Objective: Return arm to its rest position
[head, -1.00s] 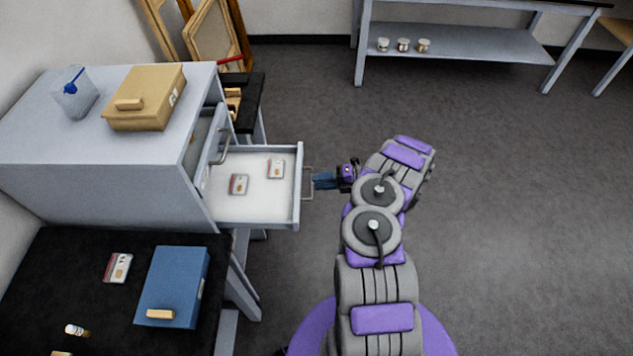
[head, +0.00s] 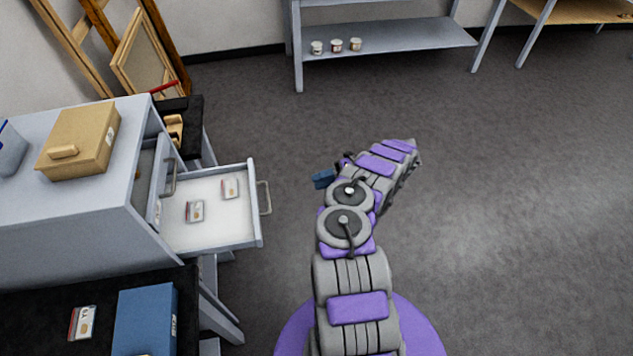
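My gripper (head: 322,179) shows as a small blue tip at the left of my folded arm, over open floor. It is to the right of the open drawer's handle (head: 264,198) and apart from it. My arm partly hides it, and the fingers are too small to tell open from shut. The white-bottomed drawer (head: 222,226) stands pulled out of the grey cabinet (head: 70,235). Two small packets lie in it, one (head: 194,211) nearer the cabinet and one (head: 230,188) nearer the front.
A tan box (head: 85,140) sits on the cabinet. A black table with a blue box (head: 143,325) and a packet (head: 82,323) is at lower left. A shelf (head: 400,38) with small jars stands at the back. Floor to the right is clear.

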